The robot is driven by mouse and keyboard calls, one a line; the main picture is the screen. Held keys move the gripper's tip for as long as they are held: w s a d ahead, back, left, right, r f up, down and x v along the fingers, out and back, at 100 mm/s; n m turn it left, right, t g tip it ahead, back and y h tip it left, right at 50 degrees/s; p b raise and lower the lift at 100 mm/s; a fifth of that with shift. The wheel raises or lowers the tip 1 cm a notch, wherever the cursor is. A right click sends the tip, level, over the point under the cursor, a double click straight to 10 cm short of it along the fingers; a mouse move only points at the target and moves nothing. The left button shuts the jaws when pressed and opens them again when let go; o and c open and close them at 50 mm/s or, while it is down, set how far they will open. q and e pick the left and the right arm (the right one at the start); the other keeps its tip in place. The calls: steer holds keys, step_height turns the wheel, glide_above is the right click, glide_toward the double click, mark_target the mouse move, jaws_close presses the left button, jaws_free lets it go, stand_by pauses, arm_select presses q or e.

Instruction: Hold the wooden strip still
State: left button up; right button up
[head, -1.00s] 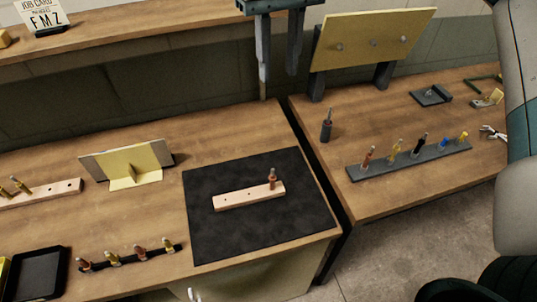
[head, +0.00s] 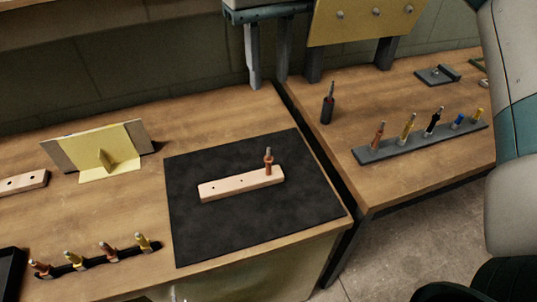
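The pale wooden strip (head: 228,185) lies flat on the black mat (head: 205,235) on the near bench. It has a few small holes. A copper-coloured fastener (head: 268,162) stands upright at its right end. Nothing of mine touches the strip. My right arm crosses the right edge of the head view, well away from the strip; I cannot make out its gripper fingers. My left gripper is not in view.
A dark rack (head: 95,262) of several fasteners is at front left. A yellow angled bracket (head: 85,155) stands behind it. Across a gap, the right bench has a grey rack (head: 375,155) of coloured pins and a dark upright tool (head: 328,105). The mat around the strip is clear.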

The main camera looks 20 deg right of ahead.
steer(key=b, duration=0.9)
glide_above(269, 148)
step_height(269, 148, down, 11)
step_height(269, 148, down, 6)
steer(key=b, duration=0.5)
steer(key=shift+r, duration=0.2)
steer(key=shift+f+b, duration=0.25)
steer(key=shift+b, duration=0.2)
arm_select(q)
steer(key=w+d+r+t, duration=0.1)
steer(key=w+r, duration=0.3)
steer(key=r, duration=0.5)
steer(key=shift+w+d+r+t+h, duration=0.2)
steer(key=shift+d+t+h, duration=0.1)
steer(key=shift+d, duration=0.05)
